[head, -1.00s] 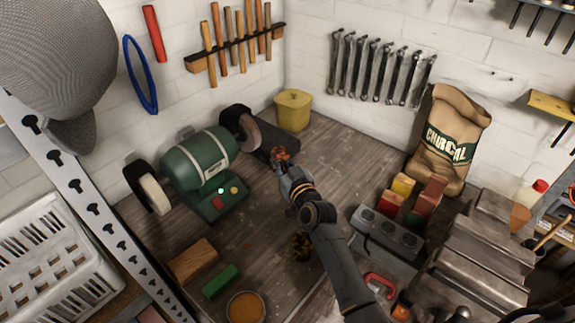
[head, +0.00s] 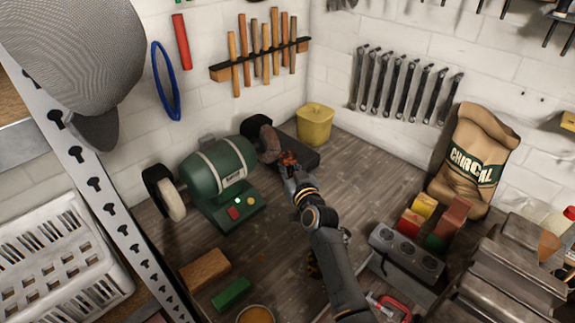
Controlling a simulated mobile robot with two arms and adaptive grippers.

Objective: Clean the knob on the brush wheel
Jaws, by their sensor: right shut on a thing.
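The green bench grinder (head: 222,168) stands on the wooden bench at the left, with a lit green light on its base. Its brown brush wheel (head: 268,143) is at the right end, partly inside a dark guard. A white wheel (head: 172,200) is at the left end. My right gripper (head: 289,160) is shut on a small orange-red knob (head: 287,156), mostly covered by the fingers. The knob is at the lower right edge of the brush wheel; I cannot tell whether they touch. My left gripper is not in view.
A yellow bin (head: 315,124) stands behind the brush wheel. A wooden block (head: 205,269) and a green block (head: 231,293) lie in front of the grinder. A charcoal bag (head: 472,160) and a grey socket box (head: 406,254) are at the right. The bench middle (head: 375,185) is clear.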

